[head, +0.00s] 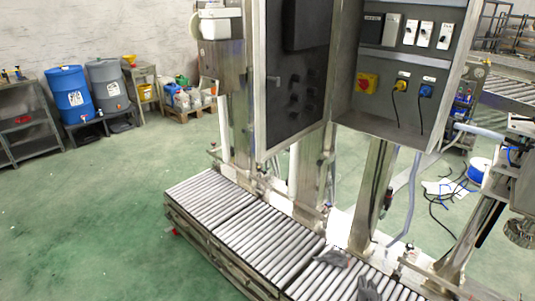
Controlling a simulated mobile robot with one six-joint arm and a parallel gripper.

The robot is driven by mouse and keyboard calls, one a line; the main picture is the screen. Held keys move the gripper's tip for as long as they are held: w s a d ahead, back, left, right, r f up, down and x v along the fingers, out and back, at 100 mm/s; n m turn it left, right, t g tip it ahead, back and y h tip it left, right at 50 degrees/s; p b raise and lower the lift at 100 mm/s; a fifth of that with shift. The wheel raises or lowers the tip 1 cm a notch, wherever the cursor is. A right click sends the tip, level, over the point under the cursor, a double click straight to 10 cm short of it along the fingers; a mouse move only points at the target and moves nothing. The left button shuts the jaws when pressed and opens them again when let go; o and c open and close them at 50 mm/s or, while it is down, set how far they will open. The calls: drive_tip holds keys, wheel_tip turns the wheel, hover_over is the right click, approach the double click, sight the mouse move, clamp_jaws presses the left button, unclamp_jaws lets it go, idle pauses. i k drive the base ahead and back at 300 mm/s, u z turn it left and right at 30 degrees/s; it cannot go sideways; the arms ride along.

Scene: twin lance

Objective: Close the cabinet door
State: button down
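The cabinet (398,112) is a grey metal box at the upper centre right, mounted on steel posts above a roller conveyor. Its front is open and shows switches, a yellow-and-red switch (367,82) and sockets with black cables. The cabinet door (283,112) stands open, swung out to the left of the box. It has a pale metal frame and a dark panel with several dark fittings. The tops of the door and cabinet are cut off by the picture edge. My gripper is not in view, so its state and distance from the door are not shown.
A roller conveyor (243,222) runs below the cabinet, with dark glove-like items (335,259) on it. Steel posts (374,195) and a grey hose (411,200) stand below the box. A blue barrel (71,95) stands at far left. Green floor (95,215) at left is clear.

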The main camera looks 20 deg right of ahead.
sight(295, 41)
drive_tip(key=z, duration=0.1)
drive_tip(key=k, duration=1.4)
drive_tip(key=u, duration=1.35)
drive_tip(key=i, duration=1.65)
drive_tip(key=u, duration=0.05)
